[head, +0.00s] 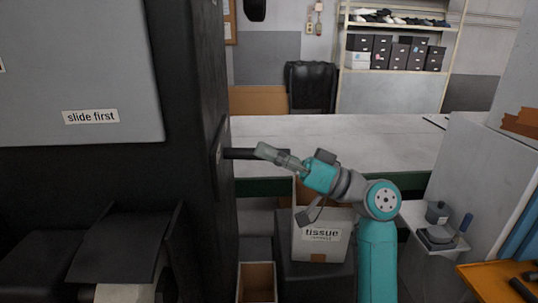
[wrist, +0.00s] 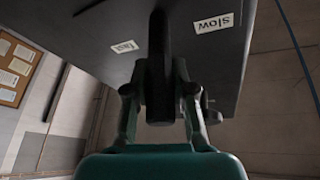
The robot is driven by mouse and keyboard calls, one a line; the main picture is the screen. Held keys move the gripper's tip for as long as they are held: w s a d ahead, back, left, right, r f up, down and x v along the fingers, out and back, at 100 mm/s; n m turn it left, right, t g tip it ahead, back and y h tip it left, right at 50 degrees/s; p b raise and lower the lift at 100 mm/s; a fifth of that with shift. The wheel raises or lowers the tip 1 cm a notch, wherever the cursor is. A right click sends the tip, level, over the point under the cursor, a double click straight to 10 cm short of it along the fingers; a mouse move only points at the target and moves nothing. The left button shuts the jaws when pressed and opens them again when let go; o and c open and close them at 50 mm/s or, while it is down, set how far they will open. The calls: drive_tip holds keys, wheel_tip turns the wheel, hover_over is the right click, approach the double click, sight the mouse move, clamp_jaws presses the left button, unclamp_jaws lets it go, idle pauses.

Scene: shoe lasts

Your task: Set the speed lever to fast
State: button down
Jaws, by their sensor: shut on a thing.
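The speed lever (head: 240,153) is a dark bar sticking out to the right from the side of the black machine (head: 190,90) in the head view. My gripper (head: 266,152) is at its outer end. In the wrist view the lever (wrist: 159,65) runs between the two fingers of my gripper (wrist: 160,92), which is shut on it. The "fast" label (wrist: 124,47) and "slow" label (wrist: 217,22) show tilted or upside down on the machine's panel. The lever lies between them, nearer "fast" in this view. The lever's base is partly hidden.
A long pale table (head: 340,135) stands behind my arm. A small stand with a pot and brush (head: 438,235) is at right. A "slide first" label (head: 91,117) is on the machine's grey panel.

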drive_tip(key=c, duration=1)
unclamp_jaws()
drive_tip(key=shift+o, duration=0.2)
drive_tip(key=v, duration=1.2)
